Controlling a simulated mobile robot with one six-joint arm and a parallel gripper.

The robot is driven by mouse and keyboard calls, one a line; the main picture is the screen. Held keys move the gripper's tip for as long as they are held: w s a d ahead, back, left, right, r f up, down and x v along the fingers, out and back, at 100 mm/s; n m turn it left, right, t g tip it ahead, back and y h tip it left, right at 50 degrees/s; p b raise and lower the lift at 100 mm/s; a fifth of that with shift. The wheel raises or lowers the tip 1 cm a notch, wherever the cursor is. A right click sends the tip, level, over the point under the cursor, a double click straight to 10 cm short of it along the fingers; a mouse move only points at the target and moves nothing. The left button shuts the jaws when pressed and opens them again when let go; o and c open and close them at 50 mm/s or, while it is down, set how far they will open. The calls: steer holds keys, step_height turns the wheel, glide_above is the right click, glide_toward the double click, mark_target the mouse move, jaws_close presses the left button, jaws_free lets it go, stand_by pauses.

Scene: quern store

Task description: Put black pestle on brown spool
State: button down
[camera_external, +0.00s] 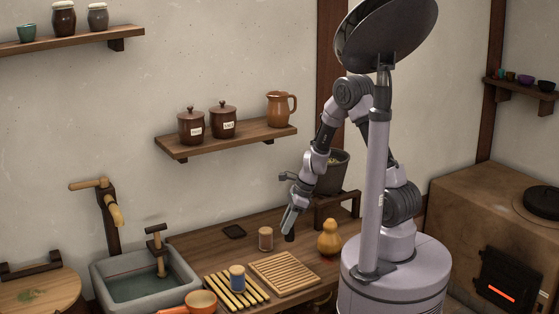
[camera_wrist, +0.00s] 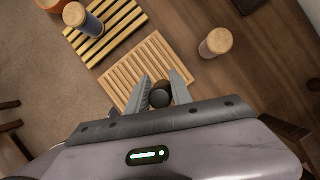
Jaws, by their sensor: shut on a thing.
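My gripper (camera_external: 291,224) is shut on the black pestle (camera_external: 290,237), which hangs below the fingers over the wooden counter. In the wrist view the round dark end of the pestle (camera_wrist: 160,95) shows between the two fingers. The rest of it is hidden by the gripper. The brown spool (camera_external: 265,239) stands upright on the counter, a little left of the pestle and apart from it. In the wrist view the spool (camera_wrist: 216,42) is up and right of the fingers, with its pale flat top bare.
A slatted wooden board (camera_external: 284,273) lies in front of the spool. A yellow gourd (camera_external: 329,240) stands right of the gripper. A blue spool (camera_external: 237,278) stands on a slatted rack (camera_external: 220,290). A dark square (camera_external: 234,231) lies behind left; the stone sink (camera_external: 110,268) is farther left.

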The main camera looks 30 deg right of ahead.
steer(key=d+r, duration=0.2)
steer(key=shift+s+r+p, duration=0.2)
steer(key=shift+r+p, duration=0.1)
steer(key=shift+p, duration=0.1)
steer(key=shift+w+d+r, duration=0.15)
steer(key=shift+w+d, duration=0.05)
steer(key=shift+d, duration=0.05)
glide_above(263, 230)
step_height(263, 230, down, 2)
step_height(263, 230, down, 4)
steer(key=shift+a+r+b, duration=0.1)
steer(key=shift+r+b, duration=0.1)
steer(key=shift+b, duration=0.85)
steer(key=shift+r+n, duration=0.1)
steer(key=shift+n, duration=0.2)
steer(key=c, duration=1.1)
jaws_free()
steer(key=shift+c, duration=0.2)
